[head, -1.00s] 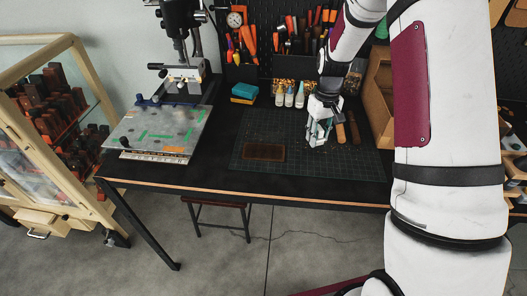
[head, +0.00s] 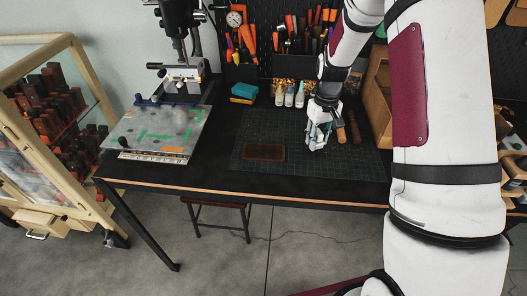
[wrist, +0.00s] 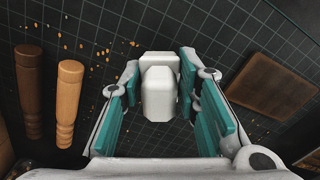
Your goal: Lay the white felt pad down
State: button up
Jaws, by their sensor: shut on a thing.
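The white felt pad (wrist: 160,92) looks like a small, rounded white block in the wrist view. It sits between the teal-padded fingers of my gripper (wrist: 162,105), which is shut on it. The dark gridded cutting mat (wrist: 112,18) lies beneath. In the head view my gripper (head: 318,143) points down over the right part of the mat (head: 345,165). There the pad is hard to make out among the fingers. I cannot tell whether it touches the mat.
Two wooden handles (wrist: 68,100) lie left of my gripper in the wrist view. A brown leather piece (head: 264,152) lies on the mat to the left in the head view. Small bottles (head: 289,99) stand behind. Yellowish crumbs are scattered on the mat.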

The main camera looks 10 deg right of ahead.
jog(key=shift+f, duration=0.65)
jog(key=shift+f, duration=0.35)
jog(key=shift+f+b, duration=0.2)
jog(key=shift+b, duration=0.15)
jog(key=o, duration=1.1)
notch_tip(320, 180, up, 12)
